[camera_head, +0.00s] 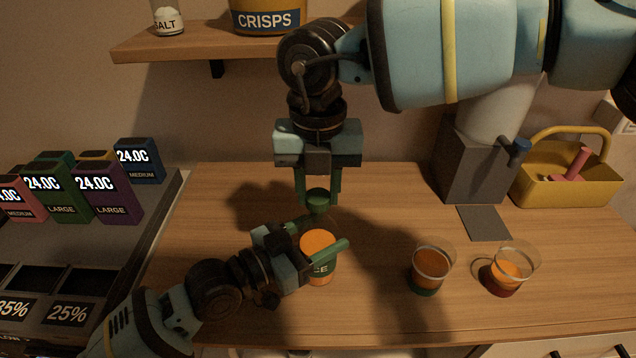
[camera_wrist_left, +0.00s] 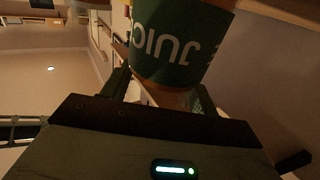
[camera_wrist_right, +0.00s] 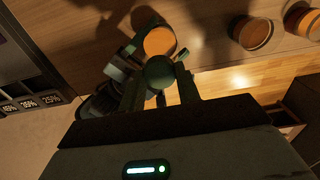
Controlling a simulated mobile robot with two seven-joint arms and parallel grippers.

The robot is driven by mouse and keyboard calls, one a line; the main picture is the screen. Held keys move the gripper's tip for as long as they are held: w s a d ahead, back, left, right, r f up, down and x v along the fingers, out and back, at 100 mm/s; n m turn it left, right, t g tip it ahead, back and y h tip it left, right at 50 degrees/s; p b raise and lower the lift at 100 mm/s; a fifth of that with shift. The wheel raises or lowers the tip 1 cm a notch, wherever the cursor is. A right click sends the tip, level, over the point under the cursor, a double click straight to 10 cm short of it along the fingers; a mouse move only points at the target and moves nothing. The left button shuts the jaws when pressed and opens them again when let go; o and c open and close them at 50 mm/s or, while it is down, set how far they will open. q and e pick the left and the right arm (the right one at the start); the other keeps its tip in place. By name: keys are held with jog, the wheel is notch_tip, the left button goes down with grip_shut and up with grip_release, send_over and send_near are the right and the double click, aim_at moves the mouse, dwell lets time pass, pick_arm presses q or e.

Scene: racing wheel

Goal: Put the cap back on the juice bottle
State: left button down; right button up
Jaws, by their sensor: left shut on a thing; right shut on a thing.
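The juice bottle (camera_head: 319,271) has an orange top and a green label, and its base is over the wooden table. My left gripper (camera_head: 322,236) is shut on the bottle from the left side. The bottle also fills the top of the left wrist view (camera_wrist_left: 172,48). My right gripper (camera_head: 319,205) points down and is shut on the dark green cap (camera_head: 318,198). The cap is above the bottle's orange top and apart from it in the head view. In the right wrist view, the cap (camera_wrist_right: 158,72) sits between the fingers, with the orange bottle top just beyond it.
Two cups of orange juice (camera_head: 430,268) (camera_head: 509,270) stand to the right. A grey machine (camera_head: 472,165) and a yellow basket (camera_head: 560,188) stand at the back right. A rack of labelled boxes (camera_head: 108,195) is at the left. A shelf (camera_head: 190,43) hangs above.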

jog(key=m, duration=0.5)
jog(key=shift+m, duration=0.4)
jog(key=m, duration=1.4)
jog(key=shift+s+m, duration=0.1)
jog(key=shift+m, duration=1.1)
jog(key=shift+s+a+f+m, duration=0.2)
jog(key=shift+s+f+m, duration=0.1)
jog(key=shift+m, duration=1)
jog(key=shift+w+d+r+m, duration=0.2)
jog(key=shift+w+m, duration=0.1)
jog(key=shift+m, duration=0.3)
